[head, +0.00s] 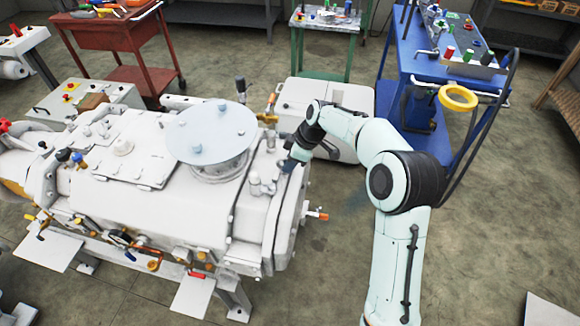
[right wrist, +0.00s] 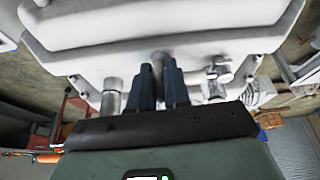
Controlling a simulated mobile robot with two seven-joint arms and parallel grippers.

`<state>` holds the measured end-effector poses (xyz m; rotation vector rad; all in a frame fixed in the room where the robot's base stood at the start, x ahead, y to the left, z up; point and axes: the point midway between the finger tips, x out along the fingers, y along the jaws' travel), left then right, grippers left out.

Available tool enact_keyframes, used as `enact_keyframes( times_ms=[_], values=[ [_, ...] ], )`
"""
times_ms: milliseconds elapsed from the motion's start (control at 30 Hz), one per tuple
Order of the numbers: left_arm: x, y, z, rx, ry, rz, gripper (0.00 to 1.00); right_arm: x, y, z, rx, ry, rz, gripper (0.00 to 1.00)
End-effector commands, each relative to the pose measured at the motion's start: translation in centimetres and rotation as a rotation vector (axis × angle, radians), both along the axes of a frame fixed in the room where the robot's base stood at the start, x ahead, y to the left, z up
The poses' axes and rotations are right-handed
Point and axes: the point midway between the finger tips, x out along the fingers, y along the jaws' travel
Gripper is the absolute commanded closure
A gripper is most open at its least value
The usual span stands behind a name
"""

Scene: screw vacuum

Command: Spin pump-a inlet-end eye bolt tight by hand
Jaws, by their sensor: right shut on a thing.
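The pump (head: 150,210) is a large white-grey machine filling the left half of the head view. My right gripper (head: 288,165) reaches its right end from above and right. In the right wrist view the two dark fingers (right wrist: 159,85) are shut on a small grey, round-topped part, the eye bolt (right wrist: 158,58), at the pump's end. The fingers hide most of it, so its eye and thread do not show clearly. In the head view the gripper covers it. My left gripper is in neither view.
A round pale disc (head: 212,133) sits on the pump's top, left of my gripper. Upright fittings (head: 262,184) stand close by. A white box (head: 325,105) is behind my arm. A blue cart (head: 430,70) stands at right; floor in front of it is clear.

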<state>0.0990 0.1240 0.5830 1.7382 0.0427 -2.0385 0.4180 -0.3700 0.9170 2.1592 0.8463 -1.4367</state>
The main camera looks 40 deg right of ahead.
Motion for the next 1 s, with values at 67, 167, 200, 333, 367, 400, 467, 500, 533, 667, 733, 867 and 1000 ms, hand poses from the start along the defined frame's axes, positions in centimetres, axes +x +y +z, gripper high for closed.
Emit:
enact_keyframes(
  times_ms=[67, 167, 200, 333, 367, 400, 467, 500, 533, 667, 733, 867, 1000],
  values=[
    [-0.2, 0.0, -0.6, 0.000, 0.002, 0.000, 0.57, -0.2, 0.1, -0.1, 0.000, 0.002, -0.045, 1.00],
    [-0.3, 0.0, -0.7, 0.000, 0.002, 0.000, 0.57, -0.2, 0.1, 0.0, 0.001, 0.003, -0.077, 1.00],
    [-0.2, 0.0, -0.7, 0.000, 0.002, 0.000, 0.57, -0.2, 0.1, 0.1, 0.001, 0.003, -0.081, 1.00],
    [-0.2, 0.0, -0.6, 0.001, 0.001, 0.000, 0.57, -0.2, 0.1, 0.1, 0.002, 0.004, -0.080, 1.00],
    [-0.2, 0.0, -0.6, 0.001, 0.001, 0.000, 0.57, -0.2, 0.1, 0.1, 0.002, 0.004, -0.080, 1.00],
    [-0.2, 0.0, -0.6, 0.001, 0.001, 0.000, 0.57, -0.2, 0.1, 0.2, 0.001, 0.004, -0.079, 1.00],
    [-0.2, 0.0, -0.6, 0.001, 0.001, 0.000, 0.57, -0.2, 0.0, 0.1, 0.001, 0.004, -0.079, 0.77],
    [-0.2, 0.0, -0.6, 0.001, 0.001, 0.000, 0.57, -0.2, 0.0, 0.1, 0.001, 0.004, -0.079, 0.64],
    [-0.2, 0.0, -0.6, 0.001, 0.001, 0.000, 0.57, -0.2, 0.1, 0.1, 0.001, 0.004, -0.079, 0.63],
    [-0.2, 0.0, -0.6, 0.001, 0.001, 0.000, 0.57, -0.2, 0.1, 0.1, 0.002, 0.004, -0.077, 0.63],
    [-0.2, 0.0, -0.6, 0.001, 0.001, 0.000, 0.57, -0.2, 0.1, 0.1, 0.002, 0.004, -0.077, 0.63],
    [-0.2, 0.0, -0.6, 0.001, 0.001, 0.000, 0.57, -0.2, 0.0, 0.4, 0.002, 0.003, -0.078, 0.63],
    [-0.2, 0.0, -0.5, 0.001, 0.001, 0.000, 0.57, -0.7, -0.4, 2.0, 0.000, -0.001, -0.079, 0.63]
  ],
)
